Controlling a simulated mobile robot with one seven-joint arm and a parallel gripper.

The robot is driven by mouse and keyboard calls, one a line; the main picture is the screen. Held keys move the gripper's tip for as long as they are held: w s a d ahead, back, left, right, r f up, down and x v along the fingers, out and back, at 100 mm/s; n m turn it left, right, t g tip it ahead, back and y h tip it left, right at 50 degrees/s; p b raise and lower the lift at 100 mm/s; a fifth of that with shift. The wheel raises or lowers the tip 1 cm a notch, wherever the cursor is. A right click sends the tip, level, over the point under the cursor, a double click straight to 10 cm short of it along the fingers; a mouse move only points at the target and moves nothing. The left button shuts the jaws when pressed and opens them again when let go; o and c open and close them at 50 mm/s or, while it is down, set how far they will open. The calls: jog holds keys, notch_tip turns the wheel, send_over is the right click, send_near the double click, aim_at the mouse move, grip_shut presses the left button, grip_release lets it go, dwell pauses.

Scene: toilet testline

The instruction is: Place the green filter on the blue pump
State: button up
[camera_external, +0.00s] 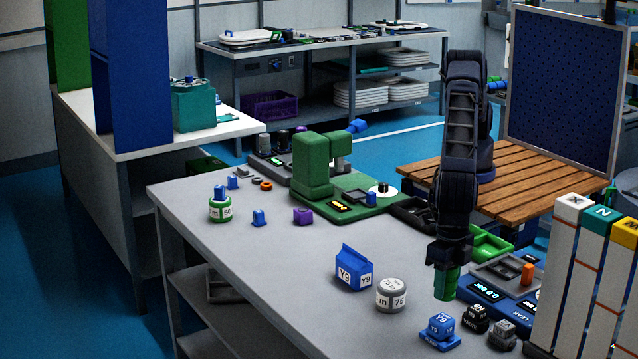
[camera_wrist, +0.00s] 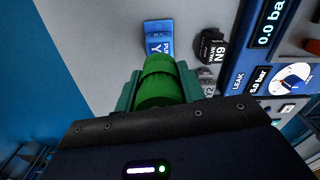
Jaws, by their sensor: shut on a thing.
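My gripper (camera_external: 447,268) is shut on the green filter (camera_external: 446,286), a green cylinder held above the front right of the grey table. In the wrist view the filter (camera_wrist: 162,82) sits between my two teal fingers (camera_wrist: 160,88), its far end pointing toward the blue pump. The blue pump (camera_external: 440,331), a small block marked Y9, stands on the table near its front edge, below the filter in the external view. In the wrist view the pump (camera_wrist: 158,32) is partly hidden behind the filter. A gap shows between filter and pump in the external view.
A black valve block (camera_external: 475,318) and a grey block (camera_external: 503,333) stand right of the pump. A blue leak tester (camera_external: 490,291) lies behind them. A grey jar (camera_external: 391,295) and blue carton (camera_external: 353,268) stand to the left.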

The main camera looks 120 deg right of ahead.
aim_at(442, 318)
jog(key=shift+f, duration=2.65)
jog(key=shift+f, duration=0.15)
jog(key=o, duration=1)
notch_tip(442, 318, up, 12)
jog(key=shift+r, duration=0.15)
